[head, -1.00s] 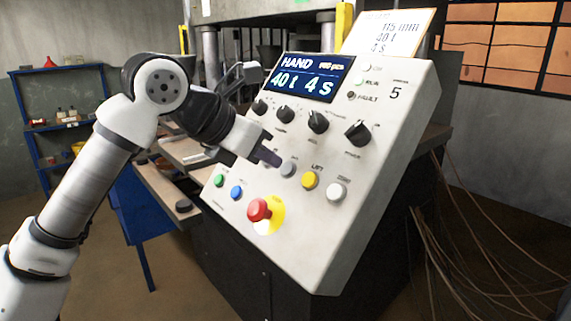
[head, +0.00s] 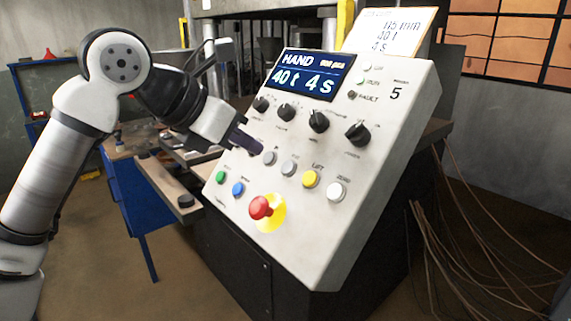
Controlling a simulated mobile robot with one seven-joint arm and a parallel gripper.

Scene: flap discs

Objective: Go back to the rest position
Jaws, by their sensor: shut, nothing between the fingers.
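My gripper (head: 247,138) is in front of the left side of the slanted control panel (head: 318,225). Its dark fingers are shut and hold nothing. The fingertips appear just left of and above the grey buttons (head: 270,158); I cannot tell how far they are from the panel face. The panel's display (head: 311,76) reads HAND, 40 t, 4 s. Several black knobs (head: 318,122) sit below the display.
A red mushroom button (head: 260,207) on a yellow base is low on the panel. A blue bench (head: 148,205) with wooden boards stands behind my arm at left. Loose cables (head: 455,240) hang at the right. A paper card (head: 390,33) stands on top of the panel.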

